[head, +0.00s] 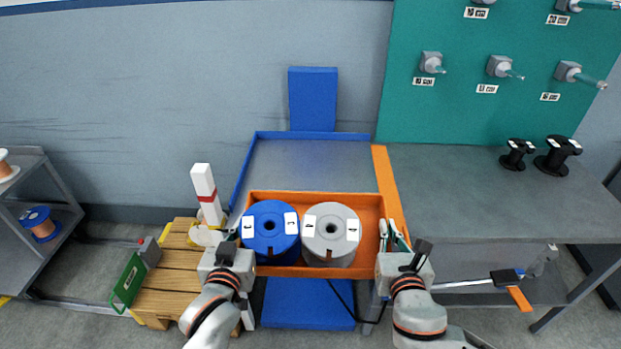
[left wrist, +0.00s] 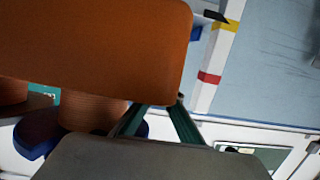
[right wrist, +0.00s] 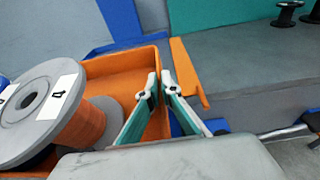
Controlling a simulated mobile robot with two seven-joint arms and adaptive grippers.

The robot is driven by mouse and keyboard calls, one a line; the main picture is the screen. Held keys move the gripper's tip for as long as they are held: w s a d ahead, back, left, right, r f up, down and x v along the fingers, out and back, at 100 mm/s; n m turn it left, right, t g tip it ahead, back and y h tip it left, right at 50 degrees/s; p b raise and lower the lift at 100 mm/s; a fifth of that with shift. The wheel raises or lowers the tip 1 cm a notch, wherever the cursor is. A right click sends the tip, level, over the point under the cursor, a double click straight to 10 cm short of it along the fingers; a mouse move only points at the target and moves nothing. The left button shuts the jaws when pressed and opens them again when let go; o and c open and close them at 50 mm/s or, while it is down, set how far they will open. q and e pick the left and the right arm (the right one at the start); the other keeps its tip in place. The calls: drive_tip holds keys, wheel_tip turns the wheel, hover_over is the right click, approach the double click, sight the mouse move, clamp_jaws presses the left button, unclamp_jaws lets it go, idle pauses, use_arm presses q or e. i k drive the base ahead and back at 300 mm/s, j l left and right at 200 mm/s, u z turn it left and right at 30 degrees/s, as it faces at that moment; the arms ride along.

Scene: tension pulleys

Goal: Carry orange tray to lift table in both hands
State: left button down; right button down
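The orange tray (head: 369,205) is level at the front of the lift table (head: 310,160), overlapping its front part in the head view; I cannot tell whether it touches it. The tray carries a blue spool (head: 270,246) and a grey spool (head: 330,251) side by side. My right gripper (right wrist: 160,80) is shut on the tray's right wall, one finger inside and one outside. My left gripper (head: 236,236) is at the left wall. In the left wrist view its fingers (left wrist: 160,108) converge like the right ones, apparently on the wall; orange hides the tips.
A wooden pallet (head: 172,275) and a white post with a red band (head: 206,195) stand at left. A grey bench (head: 450,190) with black spools (head: 557,156) adjoins at right. An orange strip (head: 386,185) edges the lift table, whose back is clear.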

sight(316, 182)
drive_tip(key=i, duration=1)
